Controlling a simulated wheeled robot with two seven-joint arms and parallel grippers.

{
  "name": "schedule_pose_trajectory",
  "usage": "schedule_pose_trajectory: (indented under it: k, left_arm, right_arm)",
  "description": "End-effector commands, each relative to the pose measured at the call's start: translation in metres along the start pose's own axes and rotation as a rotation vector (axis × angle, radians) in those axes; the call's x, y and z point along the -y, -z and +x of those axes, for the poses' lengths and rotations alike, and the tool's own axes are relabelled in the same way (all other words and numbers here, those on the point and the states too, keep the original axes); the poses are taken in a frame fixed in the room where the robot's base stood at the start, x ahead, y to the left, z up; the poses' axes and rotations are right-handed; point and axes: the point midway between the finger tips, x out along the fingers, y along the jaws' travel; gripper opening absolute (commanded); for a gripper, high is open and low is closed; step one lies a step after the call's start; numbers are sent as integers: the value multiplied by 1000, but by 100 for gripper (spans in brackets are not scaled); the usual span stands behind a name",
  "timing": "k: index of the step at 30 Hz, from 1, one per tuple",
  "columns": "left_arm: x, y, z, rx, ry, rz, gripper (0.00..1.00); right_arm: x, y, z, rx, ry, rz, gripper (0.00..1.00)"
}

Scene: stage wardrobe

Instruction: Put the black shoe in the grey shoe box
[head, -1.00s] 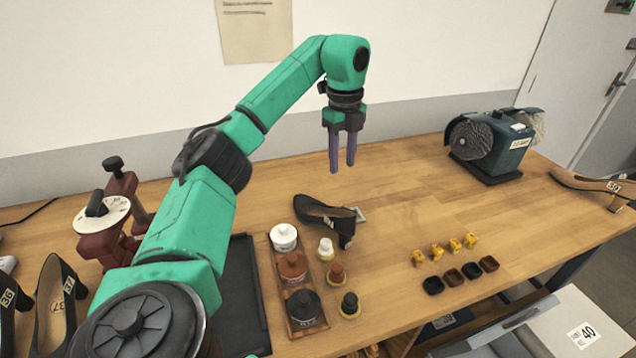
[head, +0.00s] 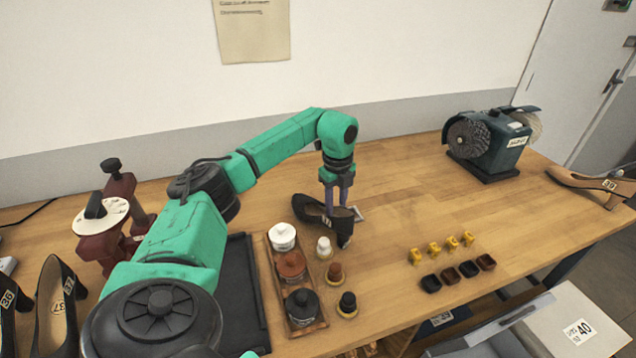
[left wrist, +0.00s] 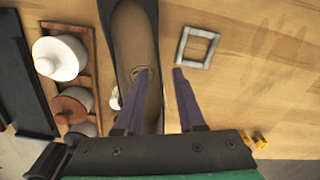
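The black shoe (head: 312,211), a heeled pump with a tan inside, lies on the wooden bench behind the small bottles. It also shows in the left wrist view (left wrist: 122,40), running away from the gripper. My left gripper (head: 338,201) is low at the shoe, fingers pointing down. In the left wrist view its fingers (left wrist: 160,72) are apart: one overlaps the shoe, the other is over bare wood to its right. I see no grip on the shoe. A pale grey box (head: 545,335) labelled 40 is at the lower right, partly cut off. My right gripper is not in view.
A wooden tray (head: 267,290) with jars and small bottles stand in front of the shoe. A small grey square frame (left wrist: 182,46) lies right of it. Yellow pieces (head: 434,248) and dark little cups (head: 451,276) are farther right. A grinder (head: 492,150) stands at the back right.

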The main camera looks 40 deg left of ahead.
Motion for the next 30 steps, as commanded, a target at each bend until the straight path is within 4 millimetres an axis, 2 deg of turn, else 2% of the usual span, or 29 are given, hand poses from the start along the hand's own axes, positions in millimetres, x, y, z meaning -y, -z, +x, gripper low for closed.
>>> schedule_pose_trajectory:
  k: [1, 2, 3, 30]
  left_arm:
    - [0, 0, 0, 0, 0, 0, 16]
    - [0, 0, 0, 0, 0, 0, 5]
    - [0, 0, 0, 0, 0, 0, 0]
    - [0, 0, 0, -1, -1, 0, 0]
  right_arm:
    - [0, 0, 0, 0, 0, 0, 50]
    - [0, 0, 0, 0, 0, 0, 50]
    - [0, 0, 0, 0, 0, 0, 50]
    - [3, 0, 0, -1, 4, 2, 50]
